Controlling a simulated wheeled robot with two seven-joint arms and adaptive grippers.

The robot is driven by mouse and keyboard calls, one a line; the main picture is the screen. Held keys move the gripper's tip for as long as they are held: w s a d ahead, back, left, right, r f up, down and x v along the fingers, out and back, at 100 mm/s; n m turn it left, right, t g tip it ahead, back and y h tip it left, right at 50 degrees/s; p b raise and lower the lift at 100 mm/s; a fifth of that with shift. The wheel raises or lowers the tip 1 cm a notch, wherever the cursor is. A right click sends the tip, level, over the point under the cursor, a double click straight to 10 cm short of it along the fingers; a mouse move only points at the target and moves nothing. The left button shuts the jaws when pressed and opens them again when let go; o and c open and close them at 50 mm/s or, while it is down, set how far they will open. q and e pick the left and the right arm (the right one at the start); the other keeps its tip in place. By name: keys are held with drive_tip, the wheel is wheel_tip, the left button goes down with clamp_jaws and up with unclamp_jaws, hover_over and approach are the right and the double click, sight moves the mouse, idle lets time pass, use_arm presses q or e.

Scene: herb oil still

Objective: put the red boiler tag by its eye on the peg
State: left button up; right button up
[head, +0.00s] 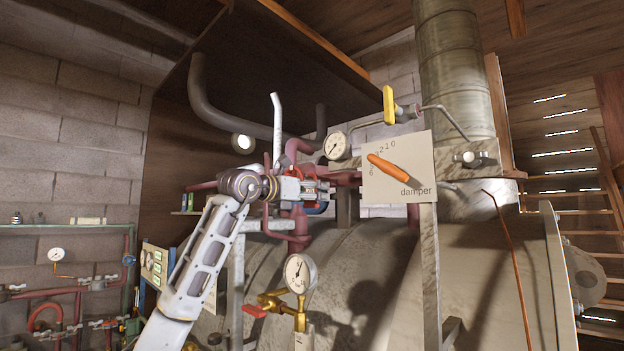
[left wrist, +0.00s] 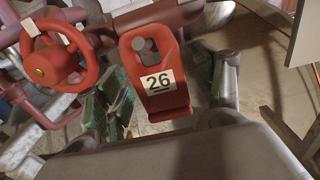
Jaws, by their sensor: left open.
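The red boiler tag (left wrist: 165,103) carries a white "26" label and fills the middle of the left wrist view. A grey, round-ended peg (left wrist: 144,45) shows within the eye at its upper end. How deep the peg sits in the eye is hard to tell. My left gripper (left wrist: 172,78) is open, with one finger on each side of the tag and visible gaps beside it. In the head view my left gripper (head: 311,188) is among the red pipes in front of the boiler, and the tag is hard to make out there. My right gripper is not in view.
A red handwheel (left wrist: 60,62) is left of the tag. A pressure gauge (head: 300,273) and a brass valve (head: 272,302) stand below my gripper. The white damper plate (head: 397,168) with its orange lever (head: 394,168) is to the right. Pipes crowd around my gripper.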

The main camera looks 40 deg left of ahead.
use_arm(q)
drive_tip(key=shift+s, duration=0.1)
drive_tip(key=s+a, duration=0.1)
drive_tip(key=s, duration=1)
drive_tip(key=shift+s, duration=0.35)
idle(0.9)
